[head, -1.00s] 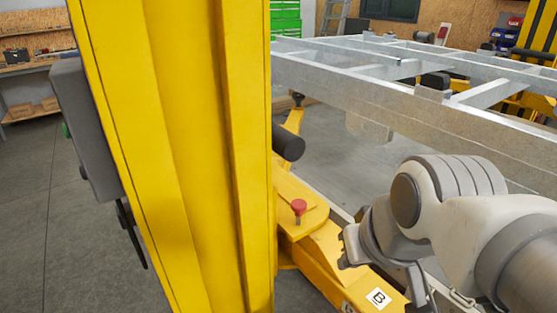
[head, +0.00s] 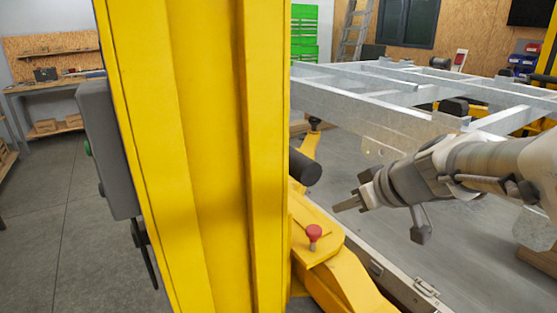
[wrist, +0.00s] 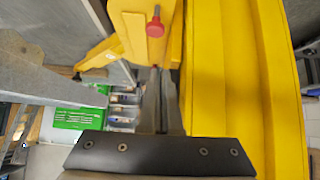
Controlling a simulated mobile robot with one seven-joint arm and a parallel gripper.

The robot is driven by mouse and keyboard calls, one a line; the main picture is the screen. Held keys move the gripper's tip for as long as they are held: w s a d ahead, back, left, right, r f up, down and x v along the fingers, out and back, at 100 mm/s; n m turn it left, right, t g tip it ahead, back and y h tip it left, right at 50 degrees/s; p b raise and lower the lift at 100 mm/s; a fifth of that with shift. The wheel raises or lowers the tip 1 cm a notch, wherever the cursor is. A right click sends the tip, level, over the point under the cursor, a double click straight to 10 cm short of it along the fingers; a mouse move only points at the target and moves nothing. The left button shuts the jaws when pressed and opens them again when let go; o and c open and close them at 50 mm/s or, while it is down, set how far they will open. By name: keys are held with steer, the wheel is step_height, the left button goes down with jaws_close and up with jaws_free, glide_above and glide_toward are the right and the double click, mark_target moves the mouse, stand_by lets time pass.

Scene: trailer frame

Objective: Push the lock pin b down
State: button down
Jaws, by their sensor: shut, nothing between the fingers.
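The lock pin b (head: 314,234) has a red knob and stands upright on the yellow lift arm (head: 350,280), at the foot of the yellow post. The knob stands clear above the plate on its shaft. My gripper (head: 340,207) is shut and empty, to the upper right of the pin in the head view and apart from it. In the wrist view the red knob of the pin (wrist: 155,27) is just beyond the shut fingertips (wrist: 158,72), with its shaft showing above it.
The yellow post (head: 200,150) fills the left middle, with a grey control box (head: 108,150) on its side. The grey metal trailer frame (head: 390,108) spans the upper right, above and behind my arm. A dark roller (head: 305,167) sticks out from the post above the pin.

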steer(key=shift+w+d, duration=0.3)
steer(key=shift+w, duration=0.2)
glide_above(318, 237)
step_height(318, 237, down, 7)
steer(key=shift+f+b, duration=1)
steer(key=shift+f, duration=1)
step_height(318, 237, down, 4)
steer(key=b, duration=0.5)
steer(key=shift+s+r, duration=0.1)
steer(key=shift+r, duration=0.1)
